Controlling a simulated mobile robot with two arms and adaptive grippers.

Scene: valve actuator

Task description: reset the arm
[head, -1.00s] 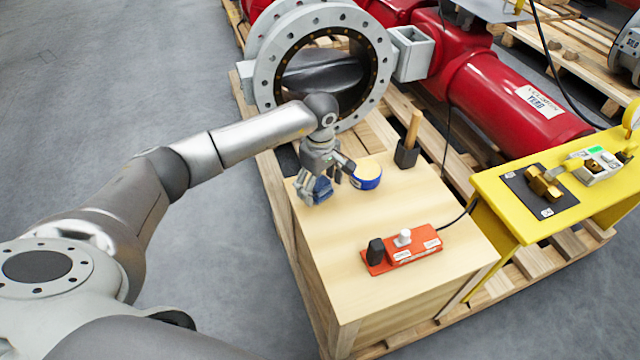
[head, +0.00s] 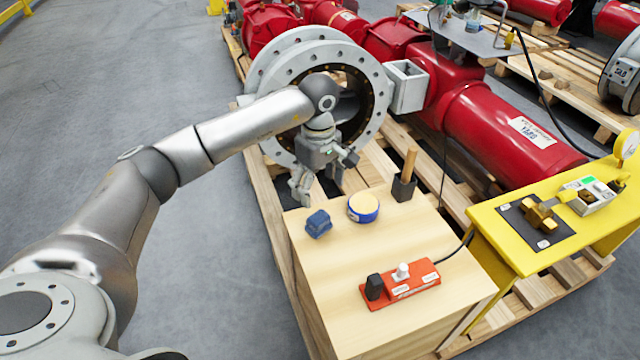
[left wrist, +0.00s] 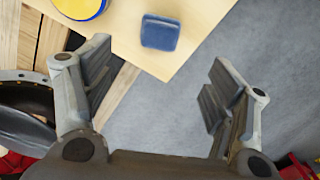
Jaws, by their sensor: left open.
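My left gripper (head: 318,185) is open and empty. In the head view it hangs above the far left edge of the wooden box, in front of the valve's round flange. In the left wrist view its two fingers (left wrist: 158,88) stand wide apart with nothing between them. A small blue block (head: 318,223) lies on the box top near its left edge. It also shows in the left wrist view (left wrist: 160,33), beyond the fingertips and apart from them. My right gripper is not in view.
The wooden box (head: 360,265) also bears a blue-and-yellow round tin (head: 363,208), a black holder with a wooden handle (head: 404,186) and a red switch box (head: 400,284). A yellow bench (head: 500,222) stands right. The grey valve flange (head: 300,52) rises behind. Grey floor lies open at left.

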